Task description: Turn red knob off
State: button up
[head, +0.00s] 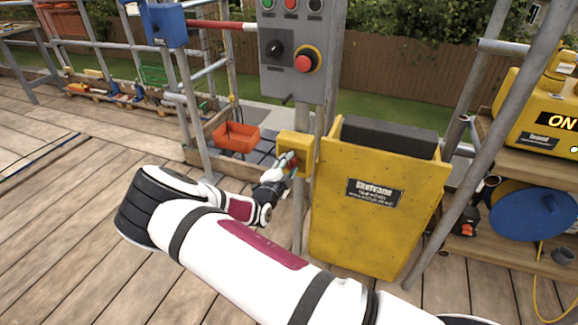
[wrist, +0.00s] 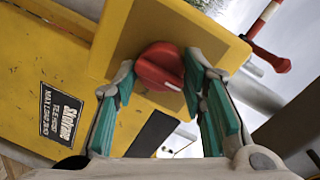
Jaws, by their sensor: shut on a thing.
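The red knob (wrist: 160,68) is round with a raised grip ridge and sits on the face of a yellow box (wrist: 150,28). In the head view this yellow box (head: 296,143) is on a post beside the yellow hopper. My gripper (wrist: 160,82) has its teal-padded fingers on either side of the knob and is shut on it. In the head view my gripper (head: 288,161) reaches the front of the box, and the fingers and wrist hide most of the knob.
A grey control panel (head: 291,85) with a black selector and a red stop button is above the box. The yellow hopper (head: 370,215) stands close on the right. Scaffold poles and an orange crate (head: 236,138) are on the left. Open decking lies at front left.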

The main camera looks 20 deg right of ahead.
jog(key=shift+w+r, duration=0.1)
jog(key=shift+r, duration=0.1)
jog(key=o, duration=1.1)
jog(key=shift+f, duration=0.1)
jog(key=shift+s+a, duration=0.25)
jog(key=shift+s, duration=0.1)
jog(key=v, duration=1.1)
